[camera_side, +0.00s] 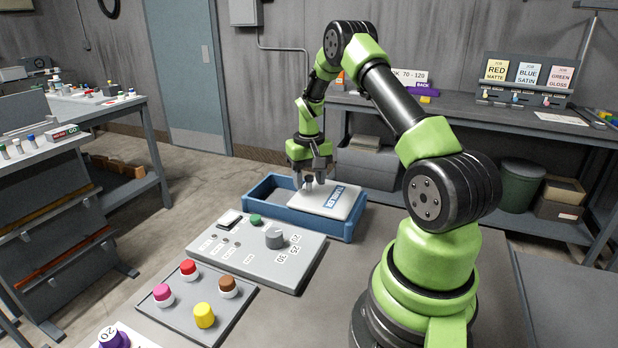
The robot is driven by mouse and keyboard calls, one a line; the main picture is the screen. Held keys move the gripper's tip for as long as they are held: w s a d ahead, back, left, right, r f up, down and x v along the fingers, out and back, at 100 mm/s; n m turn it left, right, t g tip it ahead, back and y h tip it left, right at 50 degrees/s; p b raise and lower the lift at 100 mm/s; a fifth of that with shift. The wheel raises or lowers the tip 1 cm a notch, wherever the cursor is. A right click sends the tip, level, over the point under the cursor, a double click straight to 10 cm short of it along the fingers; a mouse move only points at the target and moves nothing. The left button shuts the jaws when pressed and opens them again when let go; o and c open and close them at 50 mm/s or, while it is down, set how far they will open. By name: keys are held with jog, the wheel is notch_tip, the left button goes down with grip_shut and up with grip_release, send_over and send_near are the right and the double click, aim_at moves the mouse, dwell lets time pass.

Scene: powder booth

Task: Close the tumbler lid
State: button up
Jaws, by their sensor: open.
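The tumbler is a blue open-topped box (318,228) on the table in front of my arm. Its pale lid (318,203), with a blue-and-white label, lies over the right part of the box. The left part of the box is uncovered, and its inside shows there. My gripper (309,185) points down at the lid's left side with its jaws open. A small dark knob seems to stand on the lid between the fingers; I cannot tell whether they touch it.
A grey control panel (240,258) with a dial (274,238) and a green button (255,219) sits in front of the box. Nearer is a grey tray (176,312) with several coloured-capped jars. A bench (455,112) with job cards stands behind.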

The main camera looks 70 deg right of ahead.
jog(key=shift+c, duration=0.2)
grip_shut()
jog(key=shift+w, duration=4.15)
jog(key=shift+o, duration=0.2)
grip_release()
jog(key=shift+r, duration=0.1)
notch_tip(320, 180, up, 10)
